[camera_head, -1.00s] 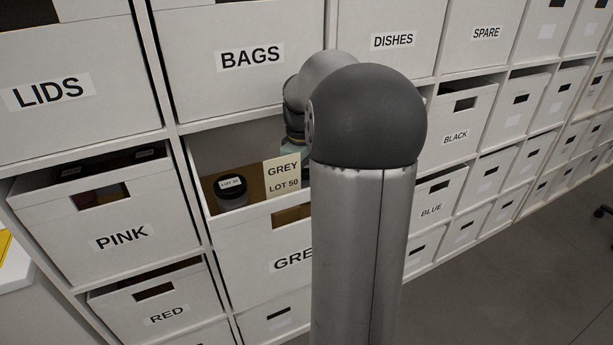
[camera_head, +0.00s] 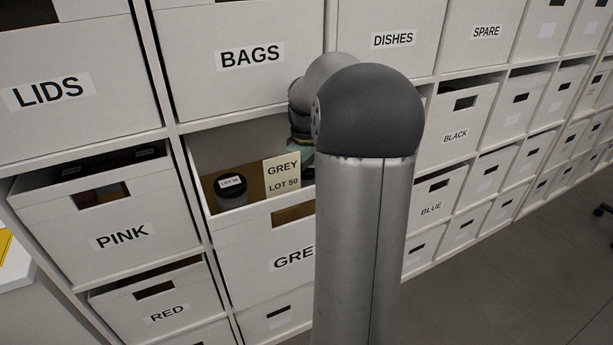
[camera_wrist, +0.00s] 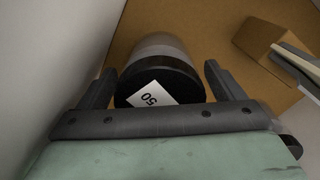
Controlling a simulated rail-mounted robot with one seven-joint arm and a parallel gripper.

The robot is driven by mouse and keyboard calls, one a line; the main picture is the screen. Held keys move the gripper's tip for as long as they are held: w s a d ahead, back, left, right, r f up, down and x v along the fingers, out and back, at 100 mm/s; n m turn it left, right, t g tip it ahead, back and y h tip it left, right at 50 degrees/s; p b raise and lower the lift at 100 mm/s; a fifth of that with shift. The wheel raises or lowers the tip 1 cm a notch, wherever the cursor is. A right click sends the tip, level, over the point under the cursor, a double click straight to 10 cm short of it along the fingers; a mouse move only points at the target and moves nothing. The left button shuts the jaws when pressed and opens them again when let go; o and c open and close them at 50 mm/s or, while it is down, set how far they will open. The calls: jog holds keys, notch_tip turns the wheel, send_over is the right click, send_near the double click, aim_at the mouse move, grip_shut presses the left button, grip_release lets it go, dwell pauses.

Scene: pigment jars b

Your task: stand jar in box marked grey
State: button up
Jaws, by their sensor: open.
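The box marked grey (camera_head: 240,241) is pulled partly out of the shelf and open at the top. A jar with a dark lid (camera_head: 230,186) and a white label stands inside it at the left. In the wrist view, a jar (camera_wrist: 160,82) with a black lid and a label reading 50 is on the brown floor between the fingers of my gripper (camera_wrist: 159,70). The fingers are open, one on each side of the lid, with small gaps showing. I cannot tell whether both views show the same jar. My arm hides the fingers in the head view.
A card reading GREY LOT 50 (camera_head: 282,179) stands in the box. A brown block (camera_wrist: 262,38) and a pale-edged plate (camera_wrist: 297,66) are right of the jar in the wrist view. The bags box (camera_head: 240,85) is above; the pink box (camera_head: 118,260) is at the left.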

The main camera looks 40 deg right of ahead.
notch_tip(320, 180, up, 12)
jog(key=shift+r+p, duration=0.1)
jog(key=shift+p, duration=0.4)
